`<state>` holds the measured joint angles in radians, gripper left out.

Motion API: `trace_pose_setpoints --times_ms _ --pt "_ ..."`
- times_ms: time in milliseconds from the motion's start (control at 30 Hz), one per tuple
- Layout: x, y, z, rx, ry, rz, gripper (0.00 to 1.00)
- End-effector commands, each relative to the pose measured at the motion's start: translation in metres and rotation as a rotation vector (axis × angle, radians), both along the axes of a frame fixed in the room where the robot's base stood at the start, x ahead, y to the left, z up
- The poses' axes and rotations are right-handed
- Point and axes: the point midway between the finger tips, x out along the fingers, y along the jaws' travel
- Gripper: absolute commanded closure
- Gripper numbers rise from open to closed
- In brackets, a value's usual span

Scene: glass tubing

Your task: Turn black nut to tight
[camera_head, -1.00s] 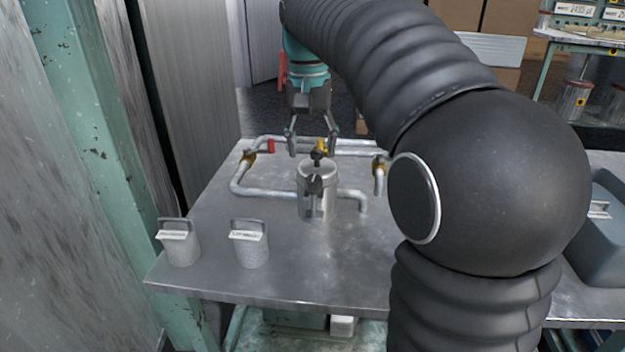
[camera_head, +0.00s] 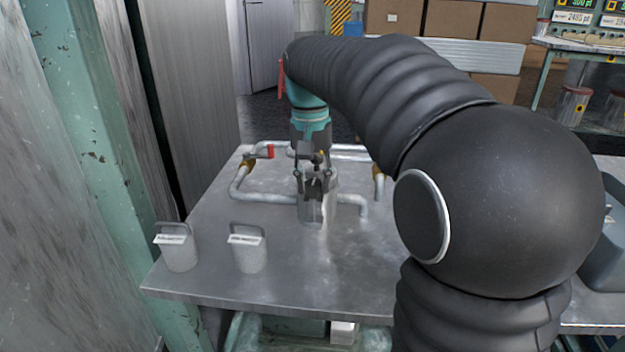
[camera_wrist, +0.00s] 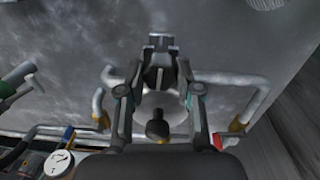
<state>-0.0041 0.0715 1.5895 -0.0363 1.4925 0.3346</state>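A grey metal vessel (camera_head: 315,212) stands on the table with a black fitting (camera_head: 314,188) on its near side. In the wrist view this dark fitting (camera_wrist: 162,48) lies just beyond the fingertips. A second black knob-like part (camera_wrist: 157,124) sits between the finger bases in that view. I cannot tell for sure which black part is the nut. My gripper (camera_head: 314,172) points down at the vessel's top, its fingers apart on either side. The wrist view shows the gripper (camera_wrist: 155,80) open, with no clear contact. The fingers partly hide the vessel's top.
Grey pipes (camera_head: 265,197) run around the vessel, with a red-handled valve (camera_head: 262,152) at back left. Two handled grey canisters (camera_head: 178,250) (camera_head: 248,252) stand at the table's front left. A gauge (camera_wrist: 59,164) shows in the wrist view. The table's front middle is clear.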

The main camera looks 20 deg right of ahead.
Motion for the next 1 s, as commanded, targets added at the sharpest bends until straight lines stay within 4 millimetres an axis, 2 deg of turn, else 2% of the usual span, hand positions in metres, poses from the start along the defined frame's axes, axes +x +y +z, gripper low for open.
trace_pose_setpoints --times_ms 33,67,100,500,767,800,867,900,1000 --pt "0.0 0.0 -0.0002 0.0 0.001 0.0 0.9" --pt "0.0 0.0 -0.0002 0.0 0.001 0.0 0.98" --pt "0.0 0.0001 -0.0003 0.0 0.001 0.0 1.0" --pt "0.0004 0.0 0.0006 0.0 0.0 -0.133 1.0" --pt "0.0004 0.0001 -0.0002 0.0 0.0 -0.136 1.0" --pt "0.0004 0.0001 -0.0002 0.0 0.0 -0.136 0.58" --pt "0.0004 0.0001 -0.0002 0.0 0.0 -0.136 0.43" --pt "0.0004 0.0001 -0.0002 0.0 0.0 -0.136 0.4" --pt "0.0003 0.0001 -0.0002 0.0 0.0 -0.135 0.4"
